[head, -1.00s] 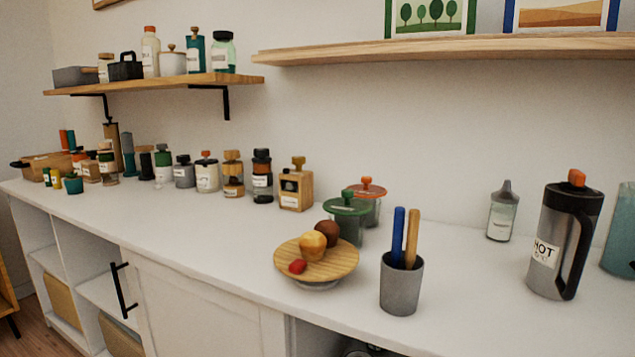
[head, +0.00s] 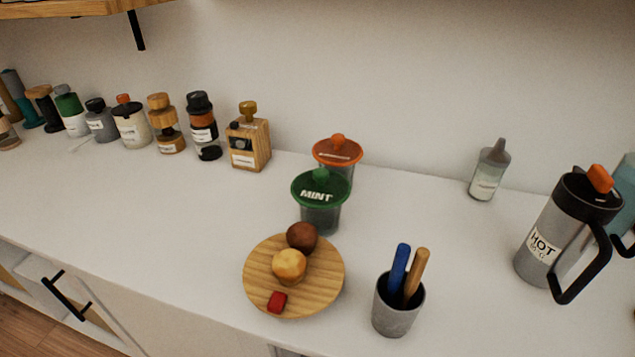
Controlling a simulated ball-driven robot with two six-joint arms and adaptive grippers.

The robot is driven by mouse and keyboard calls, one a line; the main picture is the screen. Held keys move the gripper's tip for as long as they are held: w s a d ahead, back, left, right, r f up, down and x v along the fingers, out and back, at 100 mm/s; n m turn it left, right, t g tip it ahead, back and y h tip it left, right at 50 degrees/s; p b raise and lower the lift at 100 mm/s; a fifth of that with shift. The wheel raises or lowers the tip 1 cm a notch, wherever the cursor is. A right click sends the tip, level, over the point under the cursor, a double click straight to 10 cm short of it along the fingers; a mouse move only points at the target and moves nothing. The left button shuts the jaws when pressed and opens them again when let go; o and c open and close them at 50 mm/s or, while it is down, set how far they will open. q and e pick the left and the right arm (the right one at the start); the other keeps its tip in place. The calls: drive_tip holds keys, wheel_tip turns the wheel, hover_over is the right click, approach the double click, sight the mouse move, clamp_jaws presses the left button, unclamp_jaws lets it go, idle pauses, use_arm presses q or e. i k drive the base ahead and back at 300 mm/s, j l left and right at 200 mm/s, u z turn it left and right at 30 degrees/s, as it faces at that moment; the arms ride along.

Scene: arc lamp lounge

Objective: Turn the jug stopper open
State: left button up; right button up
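The jug (head: 558,236) is a grey cylinder with a black lid, a black handle and a label reading HOT. It stands upright on the white counter at the right of the head view. Its stopper is the orange piece (head: 600,178) on top of the black lid. I cannot tell from here whether the stopper is turned open or closed. The handle (head: 592,262) faces the front right. Neither of my grippers shows in the head view.
A grey cup (head: 396,313) with a blue and a wooden stick stands left of the jug. A wooden stand (head: 325,284) holds food. A green-lidded MINT jar (head: 320,188), an orange-lidded jar (head: 338,150) and a bottle (head: 488,172) stand behind. A teal jug (head: 625,185) is close behind the jug.

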sight(598, 183)
drive_tip(key=z, duration=1.3)
drive_tip(key=j+u, duration=0.25)
drive_tip(key=k, duration=0.05)
